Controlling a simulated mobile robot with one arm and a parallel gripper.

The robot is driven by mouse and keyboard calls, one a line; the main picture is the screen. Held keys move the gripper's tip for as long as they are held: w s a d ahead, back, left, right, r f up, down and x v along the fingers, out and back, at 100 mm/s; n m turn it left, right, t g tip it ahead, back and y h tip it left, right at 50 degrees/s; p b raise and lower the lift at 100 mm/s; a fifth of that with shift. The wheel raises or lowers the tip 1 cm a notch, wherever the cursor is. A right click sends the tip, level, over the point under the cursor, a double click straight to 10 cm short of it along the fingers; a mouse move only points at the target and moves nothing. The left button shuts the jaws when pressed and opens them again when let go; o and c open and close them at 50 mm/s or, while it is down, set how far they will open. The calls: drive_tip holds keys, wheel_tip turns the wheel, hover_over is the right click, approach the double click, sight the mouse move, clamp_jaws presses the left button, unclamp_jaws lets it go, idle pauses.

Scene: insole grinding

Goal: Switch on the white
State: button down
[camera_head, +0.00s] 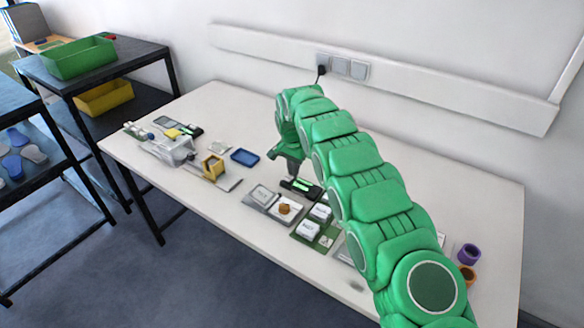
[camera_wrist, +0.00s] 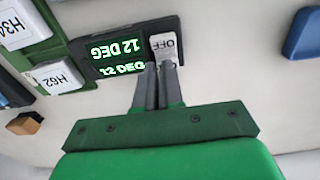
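A black device (camera_wrist: 120,50) with a green display reading "12 DEG" lies on the table in the wrist view. The readout shows twice, the lower one looking like a reflection. In the head view the device (camera_head: 303,188) lies just below my gripper (camera_head: 292,176), and my arm hides part of the table behind.
White labelled blocks on a green base (camera_head: 316,229) lie in front of the device. A blue tray (camera_head: 245,157) and a yellow holder (camera_head: 213,167) stand to the left. Purple (camera_head: 469,254) and orange cups stand at the right.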

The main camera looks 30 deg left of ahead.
wheel_tip(320, 180, up, 14)
drive_tip(key=w, duration=0.3)
drive_tip(key=shift+a+f, duration=0.2)
drive_tip(key=shift+a, duration=0.2)
idle(0.5)
